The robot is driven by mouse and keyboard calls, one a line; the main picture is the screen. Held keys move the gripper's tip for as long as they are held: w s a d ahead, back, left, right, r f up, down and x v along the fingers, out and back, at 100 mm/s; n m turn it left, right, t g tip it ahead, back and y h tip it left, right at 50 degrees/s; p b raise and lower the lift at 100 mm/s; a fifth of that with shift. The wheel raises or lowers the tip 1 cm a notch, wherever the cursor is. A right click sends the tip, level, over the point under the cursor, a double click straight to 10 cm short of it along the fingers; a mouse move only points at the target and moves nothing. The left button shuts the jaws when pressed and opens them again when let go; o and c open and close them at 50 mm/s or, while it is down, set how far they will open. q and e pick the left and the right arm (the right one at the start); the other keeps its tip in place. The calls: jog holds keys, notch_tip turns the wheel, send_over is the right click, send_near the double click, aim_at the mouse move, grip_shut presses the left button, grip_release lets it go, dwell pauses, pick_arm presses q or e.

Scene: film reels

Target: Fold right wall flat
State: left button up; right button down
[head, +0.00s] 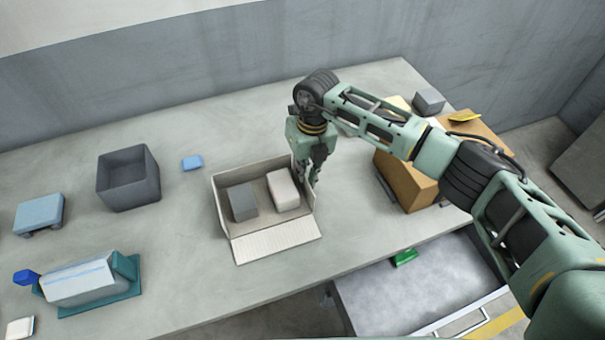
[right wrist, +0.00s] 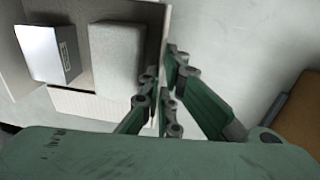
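A cream open box (head: 222,208) stands on the table with a grey block (head: 242,201) and a white block (head: 283,190) inside. Its front wall (head: 275,243) lies folded outward. Its right wall (head: 309,215) stands roughly upright, partly hidden by my right gripper (head: 310,172). In the right wrist view, the right gripper (right wrist: 163,75) has its fingers close together at the right wall's edge (right wrist: 164,40), seemingly one on each side. Whether they press on the wall is unclear. The left gripper is not in view.
A grey bin (head: 128,180), a small blue block (head: 192,163) and a blue stand (head: 40,213) are to the left. A brown carton (head: 405,182) stands right of the box, with bare table between. A drawer (head: 420,285) is open below the front edge.

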jog(key=d+y+b, duration=0.1)
jog(key=y+b, duration=0.1)
jog(key=b, duration=0.1)
jog(key=w+d+f+g+y+b, duration=0.1)
jog(key=y+b, duration=0.1)
jog(key=shift+d+f+b, duration=0.15)
jog(key=shift+d+b, duration=0.2)
jog(key=shift+b, duration=0.05)
jog(key=shift+w+d+g+y+b, duration=0.1)
jog(key=shift+d+g+y+b, duration=0.3)
jog(key=shift+y+b, duration=0.5)
jog(key=c, duration=2.3)
grip_release()
jog(key=v, duration=1.2)
jog(key=shift+a, duration=0.1)
